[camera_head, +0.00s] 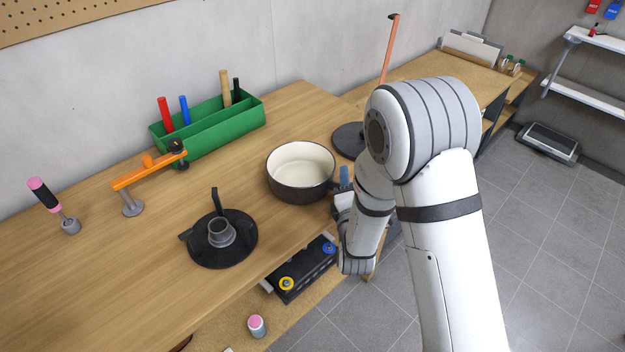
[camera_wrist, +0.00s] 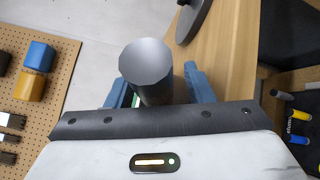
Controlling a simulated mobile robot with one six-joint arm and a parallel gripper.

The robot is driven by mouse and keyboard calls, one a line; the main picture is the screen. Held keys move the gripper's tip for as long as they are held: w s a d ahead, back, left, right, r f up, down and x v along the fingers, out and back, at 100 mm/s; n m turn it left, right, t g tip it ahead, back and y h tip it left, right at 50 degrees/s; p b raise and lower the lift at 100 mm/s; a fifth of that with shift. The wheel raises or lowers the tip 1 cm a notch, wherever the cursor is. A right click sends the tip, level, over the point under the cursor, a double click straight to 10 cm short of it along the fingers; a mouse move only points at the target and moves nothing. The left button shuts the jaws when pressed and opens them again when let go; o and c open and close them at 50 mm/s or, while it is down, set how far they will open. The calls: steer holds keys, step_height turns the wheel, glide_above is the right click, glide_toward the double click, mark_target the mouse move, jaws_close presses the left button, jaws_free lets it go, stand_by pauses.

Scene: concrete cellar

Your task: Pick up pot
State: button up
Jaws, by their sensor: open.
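The pot (camera_head: 287,186) stands upright on the wooden workbench, dark outside and cream inside, and looks empty. Its short dark handle (camera_head: 334,187) points right, toward my gripper (camera_head: 343,184). My gripper is at the bench's front edge, just right of the pot, with one blue finger showing and the rest partly hidden by my arm. In the wrist view, the blue fingers of my gripper (camera_wrist: 160,86) are apart, with a dark grey cylinder (camera_wrist: 146,62) between them. It appears to be the handle seen end-on; whether the fingers touch it I cannot tell.
A black round base with a grey hub (camera_head: 222,238) lies left of the pot. A green toolbox (camera_head: 215,132) and an orange clamp-like tool (camera_head: 150,175) stand behind. A dark lamp-like stand (camera_head: 347,138) is behind my arm. A black box (camera_head: 301,272) sits below the bench edge.

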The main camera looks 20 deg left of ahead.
jaws_close()
stand_by(0.5)
steer(key=shift+s+f, duration=0.1)
steer(key=shift+f, duration=0.05)
stand_by(0.7)
steer(key=shift+r, duration=0.25)
